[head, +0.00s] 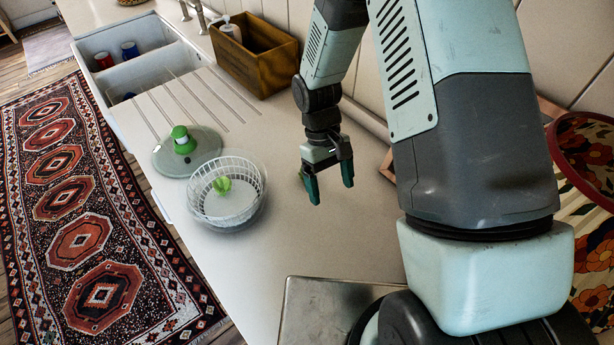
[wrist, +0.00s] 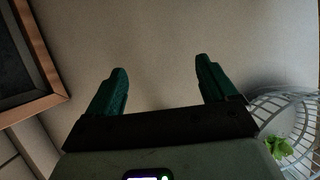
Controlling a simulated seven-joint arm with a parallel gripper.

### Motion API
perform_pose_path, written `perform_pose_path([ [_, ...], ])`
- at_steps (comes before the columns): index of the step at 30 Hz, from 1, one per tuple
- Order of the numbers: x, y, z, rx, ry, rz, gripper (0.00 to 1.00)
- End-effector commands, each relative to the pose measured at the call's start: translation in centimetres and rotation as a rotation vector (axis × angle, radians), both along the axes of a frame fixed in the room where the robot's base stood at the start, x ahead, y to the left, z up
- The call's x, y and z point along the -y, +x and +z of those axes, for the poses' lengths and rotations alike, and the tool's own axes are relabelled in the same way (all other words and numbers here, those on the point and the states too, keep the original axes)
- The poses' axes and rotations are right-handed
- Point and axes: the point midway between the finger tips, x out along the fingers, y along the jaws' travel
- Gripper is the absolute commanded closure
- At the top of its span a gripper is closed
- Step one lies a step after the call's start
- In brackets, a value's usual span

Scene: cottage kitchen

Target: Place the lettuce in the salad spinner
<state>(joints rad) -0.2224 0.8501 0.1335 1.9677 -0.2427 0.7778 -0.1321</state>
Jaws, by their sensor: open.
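The salad spinner (head: 228,211) is a clear bowl with a white basket, standing on the counter in the head view. The lettuce (head: 222,185) is a small bright green piece inside the basket. In the wrist view the basket (wrist: 296,108) is at the right edge, with the lettuce (wrist: 279,147) in it. The spinner's lid (head: 187,151), with a green knob, lies flat on the counter just beyond the bowl. My gripper (head: 331,190) is to the right of the spinner, above the counter and apart from it. Its green fingers (wrist: 157,88) are spread with nothing between them.
A wooden box (head: 255,58) with a bottle stands against the wall. A white sink (head: 140,60) holding cups is at the far left. A dark framed panel (wrist: 25,62) shows in the wrist view. The counter between gripper and spinner is clear.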

Motion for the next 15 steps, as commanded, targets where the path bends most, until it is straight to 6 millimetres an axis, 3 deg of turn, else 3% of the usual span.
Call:
perform_pose_path([
  [2,-0.5,1.3,0.6,0.055,-0.003,0.095,0.15],
  [9,-4.9,6.3,2.3,0.293,0.177,0.099,0.15],
  [15,-6.3,8.0,2.2,0.371,0.228,0.106,0.15],
])
